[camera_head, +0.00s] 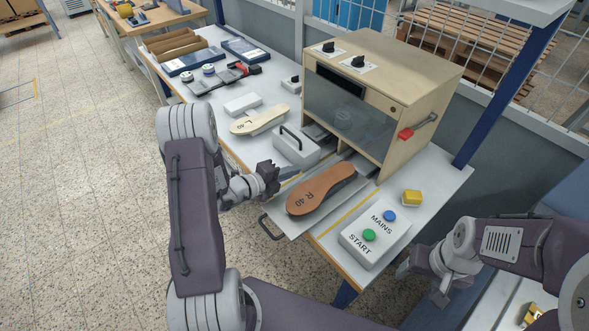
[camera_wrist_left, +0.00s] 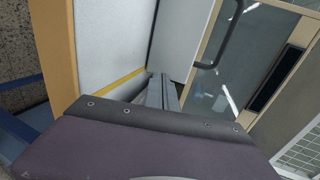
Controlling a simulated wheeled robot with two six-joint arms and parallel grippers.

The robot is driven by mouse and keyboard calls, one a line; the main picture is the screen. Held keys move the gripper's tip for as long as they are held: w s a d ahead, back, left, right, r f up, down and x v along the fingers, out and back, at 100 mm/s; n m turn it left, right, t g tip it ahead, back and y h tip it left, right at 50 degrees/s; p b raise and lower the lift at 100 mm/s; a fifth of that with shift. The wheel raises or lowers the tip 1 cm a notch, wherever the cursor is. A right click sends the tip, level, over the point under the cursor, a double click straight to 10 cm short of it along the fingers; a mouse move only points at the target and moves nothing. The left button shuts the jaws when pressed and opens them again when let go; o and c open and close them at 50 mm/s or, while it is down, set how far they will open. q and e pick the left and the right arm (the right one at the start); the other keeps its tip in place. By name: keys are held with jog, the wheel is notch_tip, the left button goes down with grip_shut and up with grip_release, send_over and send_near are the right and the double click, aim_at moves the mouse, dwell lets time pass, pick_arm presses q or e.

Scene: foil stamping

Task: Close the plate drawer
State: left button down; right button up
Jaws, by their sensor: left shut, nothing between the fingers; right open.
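The plate drawer (camera_head: 277,213) is a grey metal plate pulled out from the front of the wooden machine (camera_head: 408,90), reaching past the table edge. Its dark handle (camera_head: 267,229) is at the outer end. A brown insole marked R 40 (camera_head: 322,188) lies on it. My left gripper (camera_head: 290,173) is shut and empty, just left of the drawer. Its closed fingers (camera_wrist_left: 162,92) show in the left wrist view. Whether they touch anything is unclear. My right gripper (camera_head: 421,284) is open and empty, beyond the table's front right edge, away from the drawer.
A white block with a dark handle (camera_head: 297,149) stands close beyond my left gripper. A pale insole (camera_head: 259,120) lies further back. The START and MAINS button box (camera_head: 352,246) and a yellow block (camera_head: 411,198) are right of the drawer. The floor left of the table is free.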

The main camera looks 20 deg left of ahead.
aim_at(319, 155)
pick_arm(q)
jog(key=shift+w+d, duration=0.25)
jog(key=shift+w, duration=0.2)
jog(key=w+d, duration=0.1)
jog(key=w, duration=0.1)
jog(key=w+d, duration=0.1)
jog(key=w, duration=0.1)
jog(key=w+d, duration=0.2)
jog(key=shift+w, duration=0.3)
jog(key=shift+a+r, duration=0.1)
jog(key=shift+r, duration=0.05)
jog(key=shift+a, duration=0.1)
